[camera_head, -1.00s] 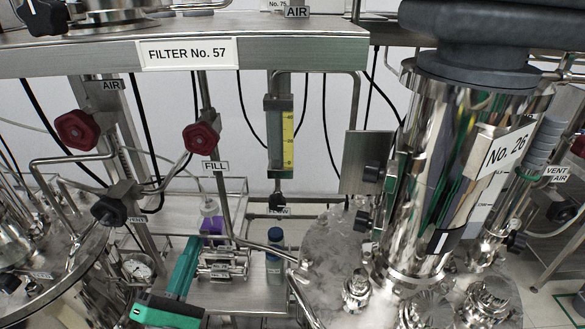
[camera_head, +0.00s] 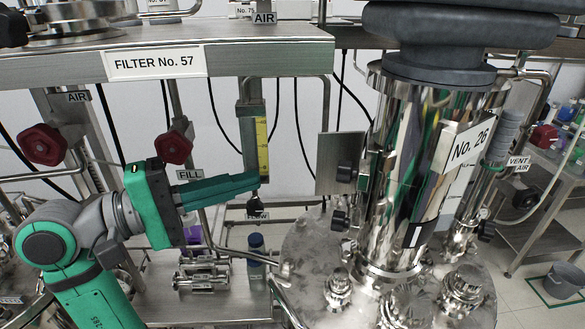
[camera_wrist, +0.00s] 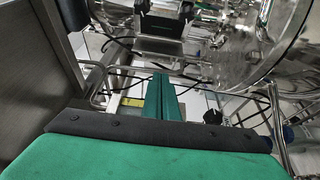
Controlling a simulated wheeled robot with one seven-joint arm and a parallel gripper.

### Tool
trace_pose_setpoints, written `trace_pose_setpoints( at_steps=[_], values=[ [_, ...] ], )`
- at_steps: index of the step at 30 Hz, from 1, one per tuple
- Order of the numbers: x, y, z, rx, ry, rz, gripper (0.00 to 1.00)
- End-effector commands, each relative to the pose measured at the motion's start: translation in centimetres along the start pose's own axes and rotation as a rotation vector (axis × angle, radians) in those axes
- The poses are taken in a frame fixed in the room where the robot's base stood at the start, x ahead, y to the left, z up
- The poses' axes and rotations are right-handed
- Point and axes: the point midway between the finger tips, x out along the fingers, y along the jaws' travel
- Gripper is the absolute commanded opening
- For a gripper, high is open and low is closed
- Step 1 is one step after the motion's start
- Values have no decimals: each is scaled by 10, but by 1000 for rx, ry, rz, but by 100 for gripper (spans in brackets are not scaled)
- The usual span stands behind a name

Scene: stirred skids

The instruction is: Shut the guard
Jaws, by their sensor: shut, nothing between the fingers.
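A flat steel plate (camera_head: 341,163), which may be the guard, stands upright between the gauge and the tall polished cylinder (camera_head: 415,190). It appears open to the side, but its hinge is not clear. The gauge (camera_head: 254,140) has a clear tube and a yellow scale. My gripper (camera_head: 257,178) is shut and empty. Its green fingers point right across the gauge's lower end, apart from the plate. In the wrist view, my closed fingertips (camera_wrist: 160,77) point at the steel pipework and a dark block (camera_wrist: 164,38).
Red valve knobs (camera_head: 173,147) and pipes stand behind my arm. The steel shelf labelled FILTER No. 57 (camera_head: 155,63) overhangs it. The vessel lid (camera_head: 310,250) carries several fittings.

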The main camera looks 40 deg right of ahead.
Motion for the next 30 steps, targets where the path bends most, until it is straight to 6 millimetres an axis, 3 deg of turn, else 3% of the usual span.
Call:
trace_pose_setpoints(
  at_steps=[5,21,30],
  values=[
    [10,1,3,3,-13,-17,0],
    [90,0,3,3,-12,-13,0],
    [102,0,3,3,-10,-13,0]
  ],
)
